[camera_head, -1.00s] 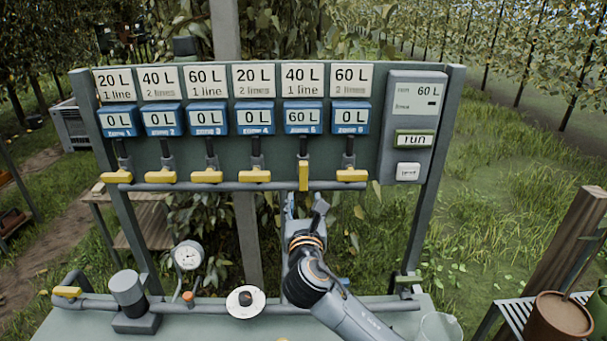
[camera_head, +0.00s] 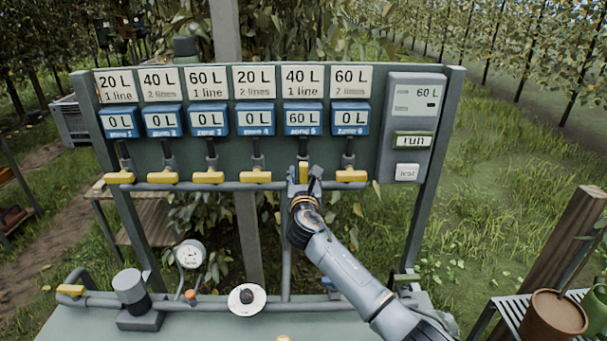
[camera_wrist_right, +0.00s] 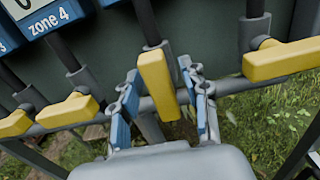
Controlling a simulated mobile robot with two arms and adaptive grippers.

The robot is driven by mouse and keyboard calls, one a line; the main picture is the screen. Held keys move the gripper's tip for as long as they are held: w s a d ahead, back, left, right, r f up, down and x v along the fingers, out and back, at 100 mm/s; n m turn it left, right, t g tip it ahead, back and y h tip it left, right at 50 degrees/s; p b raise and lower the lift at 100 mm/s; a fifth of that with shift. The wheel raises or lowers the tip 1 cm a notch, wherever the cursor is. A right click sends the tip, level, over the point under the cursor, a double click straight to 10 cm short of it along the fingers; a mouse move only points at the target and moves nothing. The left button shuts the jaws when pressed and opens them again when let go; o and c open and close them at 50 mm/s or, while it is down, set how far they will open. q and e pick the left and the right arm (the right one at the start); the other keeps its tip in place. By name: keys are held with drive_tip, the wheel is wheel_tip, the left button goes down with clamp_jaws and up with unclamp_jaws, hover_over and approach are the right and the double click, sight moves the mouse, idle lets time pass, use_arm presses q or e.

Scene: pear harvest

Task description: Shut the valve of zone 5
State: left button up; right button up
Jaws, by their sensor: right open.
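The zone 5 valve has a yellow handle (camera_head: 303,172) that hangs upright, in line with its pipe, while the other yellow handles lie crosswise. Its blue meter (camera_head: 303,118) reads 60 L, and the card above says 40 L, 1 line. My right gripper (camera_head: 304,176) is at this handle. In the right wrist view the yellow handle (camera_wrist_right: 157,82) stands between the two blue-padded fingers of my open right gripper (camera_wrist_right: 162,112), with a gap on both sides. My left gripper is not in view.
The neighbouring handles of zone 4 (camera_head: 255,177) and zone 6 (camera_head: 351,176) are close on either side. The grey control box (camera_head: 411,125) with a run button is at the board's right. Below, a bench (camera_head: 215,325) carries a gauge (camera_head: 190,254) and a white round knob base (camera_head: 247,299).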

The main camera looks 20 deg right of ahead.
clamp_jaws()
drive_tip(key=shift+m, duration=0.3)
drive_tip(key=m, duration=0.1)
drive_tip(key=m+b, duration=0.1)
drive_tip(key=m, duration=0.1)
drive_tip(key=shift+d+f+m, duration=0.15)
drive_tip(key=shift+m, duration=0.15)
drive_tip(key=m+b, duration=0.2)
drive_tip(key=m, duration=0.2)
drive_tip(key=shift+d+f+m, duration=0.1)
drive_tip(key=shift+d+m, duration=0.05)
drive_tip(key=shift+m, duration=0.15)
drive_tip(key=m+b, duration=0.1)
drive_tip(key=m, duration=0.1)
drive_tip(key=m+b, duration=0.2)
drive_tip(key=m, duration=0.1)
drive_tip(key=shift+s+d+f, duration=0.1)
drive_tip(key=shift+f, duration=0.1)
drive_tip(key=shift+m+b, duration=1)
drive_tip(key=shift+m, duration=1)
